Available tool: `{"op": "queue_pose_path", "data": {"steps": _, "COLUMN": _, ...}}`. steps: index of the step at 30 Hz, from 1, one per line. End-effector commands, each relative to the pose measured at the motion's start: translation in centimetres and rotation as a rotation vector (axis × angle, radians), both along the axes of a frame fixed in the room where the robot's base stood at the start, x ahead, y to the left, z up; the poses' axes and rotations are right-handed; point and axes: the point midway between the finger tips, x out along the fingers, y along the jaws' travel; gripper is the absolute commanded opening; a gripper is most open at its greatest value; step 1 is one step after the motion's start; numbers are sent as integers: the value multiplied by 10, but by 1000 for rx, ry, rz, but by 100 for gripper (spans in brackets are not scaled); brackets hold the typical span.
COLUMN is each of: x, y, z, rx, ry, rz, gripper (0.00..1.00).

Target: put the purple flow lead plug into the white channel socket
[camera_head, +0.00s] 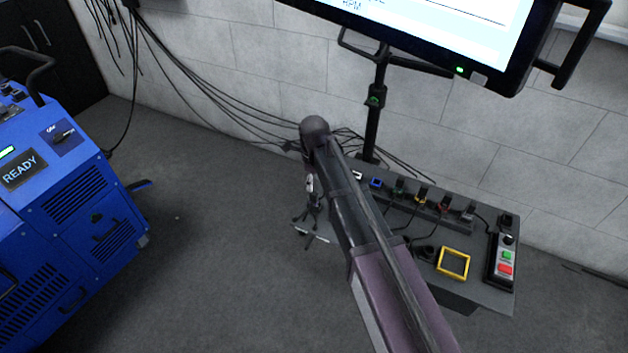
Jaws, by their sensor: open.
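The white channel socket (356,175) is at the left end of a row of coloured sockets on a dark bench panel. It shows just right of my arm, which covers part of the bench. My gripper (309,219) hangs below the arm's end, at the bench's left edge, left of and lower in the picture than the white socket. It is small and dark here, its fingers apart. I cannot make out the purple flow lead plug; it may be behind my arm or too small to tell. I see nothing clearly held in the gripper.
Blue (376,183), yellow (421,196) and red (444,206) sockets continue the row, with black leads around them. A yellow square frame (453,263) and a button box (502,258) are at right. A monitor (430,30) overhangs behind. The blue machine (70,210) stands left; floor between is clear.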

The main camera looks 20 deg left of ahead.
Motion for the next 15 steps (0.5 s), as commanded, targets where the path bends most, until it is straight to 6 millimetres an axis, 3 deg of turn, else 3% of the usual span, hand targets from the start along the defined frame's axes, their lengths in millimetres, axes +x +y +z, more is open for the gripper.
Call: {"op": "queue_pose_path", "data": {"steps": 15, "x": 0, "y": 0, "z": -48, "rx": 0, "ry": 0, "rz": 0, "gripper": 60}}
